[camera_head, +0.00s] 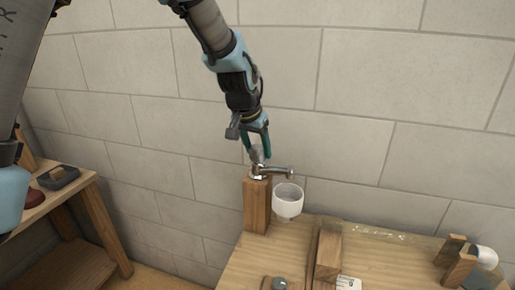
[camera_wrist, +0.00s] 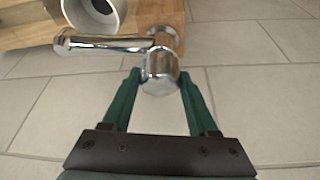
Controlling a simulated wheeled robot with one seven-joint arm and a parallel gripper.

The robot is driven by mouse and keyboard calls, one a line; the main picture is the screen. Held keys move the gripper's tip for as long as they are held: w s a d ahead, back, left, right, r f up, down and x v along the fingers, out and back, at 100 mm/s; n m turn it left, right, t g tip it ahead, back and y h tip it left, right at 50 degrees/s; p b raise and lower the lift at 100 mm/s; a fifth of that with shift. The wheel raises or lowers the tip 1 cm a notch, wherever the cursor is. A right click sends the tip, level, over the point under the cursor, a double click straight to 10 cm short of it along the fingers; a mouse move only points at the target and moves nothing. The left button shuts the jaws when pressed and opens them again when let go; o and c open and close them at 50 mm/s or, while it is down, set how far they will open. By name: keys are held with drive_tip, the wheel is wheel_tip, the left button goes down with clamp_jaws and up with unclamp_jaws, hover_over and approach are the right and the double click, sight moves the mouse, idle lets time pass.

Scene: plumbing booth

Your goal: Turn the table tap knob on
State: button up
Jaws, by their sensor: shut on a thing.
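The table tap is chrome and sits on top of an upright wooden post (camera_head: 256,205) at the back left corner of the table. Its spout (camera_head: 280,169) points right, over a white cup (camera_head: 288,202). In the wrist view the round chrome knob (camera_wrist: 160,70) lies between the two green fingers, with the spout (camera_wrist: 100,46) running left from the tap body. My gripper (camera_head: 258,156) comes down from above and is shut on the knob. In the wrist view my gripper (camera_wrist: 158,88) has one finger on each side of the knob. The exact finger contact is partly hidden.
The wooden table (camera_head: 370,250) holds an upright wooden board (camera_head: 327,250) and a wooden bracket with a white round part (camera_head: 487,257) at right. A wooden shelf unit (camera_head: 75,195) stands at left. A block wall (camera_head: 380,100) is close behind the tap.

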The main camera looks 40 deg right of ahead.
drive_tip(key=shift+n, duration=0.3)
drive_tip(key=shift+c, duration=0.2)
drive_tip(key=shift+s+d+r+n+t+p, duration=0.1)
drive_tip(key=shift+n+t+p, duration=0.15)
drive_tip(key=shift+n+p, duration=0.25)
drive_tip(key=shift+s+n+t+p, duration=0.1)
drive_tip(key=shift+n+t+p, duration=0.15)
drive_tip(key=shift+n, duration=0.45)
drive_tip(key=n+t+y+p, duration=0.1)
drive_tip(key=n, duration=0.2)
drive_tip(key=shift+n+p, duration=0.3)
drive_tip(key=shift+p, duration=0.05)
drive_tip(key=n+y+p, duration=0.1)
drive_tip(key=n, duration=0.2)
drive_tip(key=shift+w+t+y+p, duration=0.1)
drive_tip(key=shift+t+y+p, duration=0.2)
drive_tip(key=shift+t, duration=0.1)
drive_tip(key=shift+n+y+p, duration=0.6)
drive_tip(key=shift+n, duration=1.3)
drive_tip(key=shift+d, duration=0.1)
drive_tip(key=o, duration=1.4)
